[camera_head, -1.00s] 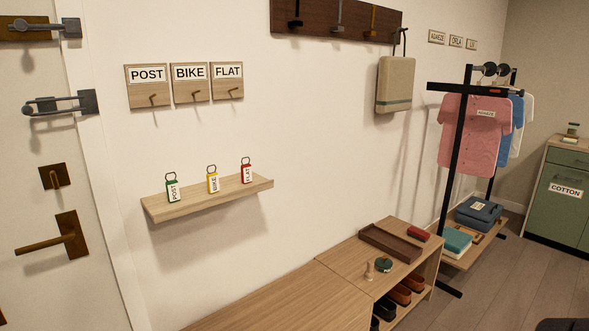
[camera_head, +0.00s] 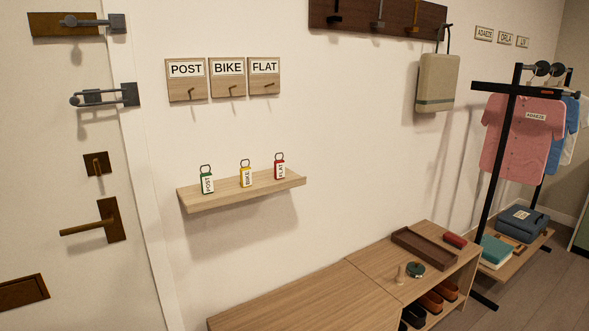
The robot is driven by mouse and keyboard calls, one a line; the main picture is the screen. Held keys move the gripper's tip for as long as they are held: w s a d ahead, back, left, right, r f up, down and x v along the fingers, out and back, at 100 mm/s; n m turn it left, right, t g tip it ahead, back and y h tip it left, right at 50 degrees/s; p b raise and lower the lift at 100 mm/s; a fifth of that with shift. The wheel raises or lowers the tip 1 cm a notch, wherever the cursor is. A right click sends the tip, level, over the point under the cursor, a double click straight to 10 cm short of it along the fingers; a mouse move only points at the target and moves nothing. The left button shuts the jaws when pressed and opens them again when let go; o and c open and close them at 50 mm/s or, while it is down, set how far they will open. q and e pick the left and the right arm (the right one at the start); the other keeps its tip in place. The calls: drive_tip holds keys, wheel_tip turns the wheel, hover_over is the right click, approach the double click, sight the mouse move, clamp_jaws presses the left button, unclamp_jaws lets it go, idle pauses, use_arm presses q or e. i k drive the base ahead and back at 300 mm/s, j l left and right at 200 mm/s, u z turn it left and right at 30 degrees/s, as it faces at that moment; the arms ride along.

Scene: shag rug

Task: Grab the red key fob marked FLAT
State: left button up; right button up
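The red key fob marked FLAT (camera_head: 280,168) stands upright at the right end of a wooden wall shelf (camera_head: 230,196). A wire ring tops it. A yellow fob marked BIKE (camera_head: 246,176) stands to its left, and a green fob marked POST (camera_head: 207,183) stands further left. The three fobs are apart from each other. Neither of my grippers shows in the head view.
Hook plaques POST (camera_head: 187,90), BIKE (camera_head: 228,88) and FLAT (camera_head: 264,86) hang empty above the shelf. A wooden bench (camera_head: 310,305) with a brown tray (camera_head: 428,247) stands below, to the right. A door (camera_head: 60,190) is at left. A clothes rack (camera_head: 500,160) stands at right.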

sight(279, 164)
drive_tip(key=i+l, duration=0.15)
drive_tip(key=i, duration=0.25)
drive_tip(key=i+l, duration=0.15)
drive_tip(key=i, duration=0.3)
